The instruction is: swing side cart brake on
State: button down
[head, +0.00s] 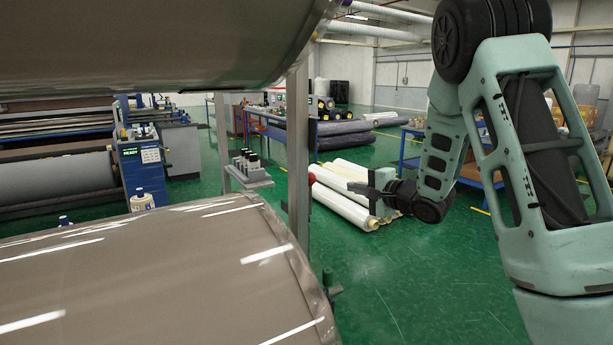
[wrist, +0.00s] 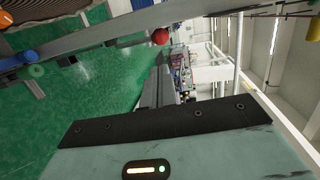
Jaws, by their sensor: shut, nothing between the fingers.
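A grey upright post (head: 298,150) of the cart stands between the big wrapped rolls and my arm. A red ball knob (head: 311,179) shows at its right side; a red ball (wrist: 160,37) also shows against a long grey bar (wrist: 110,36) in the wrist view. Whether this knob belongs to the brake I cannot tell. My gripper (head: 354,187) is shut and empty, right of the red knob and apart from it in the picture. In the wrist view only its teal housing with a black band shows, not the fingertips. A small dark green part (head: 331,284) sits low beside the cart.
Large brown wrapped rolls (head: 150,275) fill the left foreground, one above another. A small shelf with bottles (head: 247,172) is left of the post. White rolls (head: 340,203) lie on the floor behind my gripper. Green floor (head: 420,290) is clear at lower right.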

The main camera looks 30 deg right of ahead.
aim_at(313, 175)
jog(key=p+x, duration=0.4)
jog(key=x, duration=0.9)
jog(key=shift+w+a+f+p, duration=0.1)
jog(key=shift+w+a+p, duration=0.05)
jog(key=shift+w+p, duration=0.2)
jog(key=shift+w+r+p, duration=0.35)
jog(key=shift+r+p, duration=0.1)
jog(key=shift+p, duration=0.4)
jog(key=shift+w+r+g+p, duration=0.25)
jog(key=shift+w+g+p, duration=0.45)
jog(key=shift+p, duration=0.45)
jog(key=d+p+x, duration=0.1)
jog(key=x, duration=0.6)
jog(key=shift+w+r+p, duration=0.25)
jog(key=shift+w+p, duration=0.15)
jog(key=shift+w, duration=0.2)
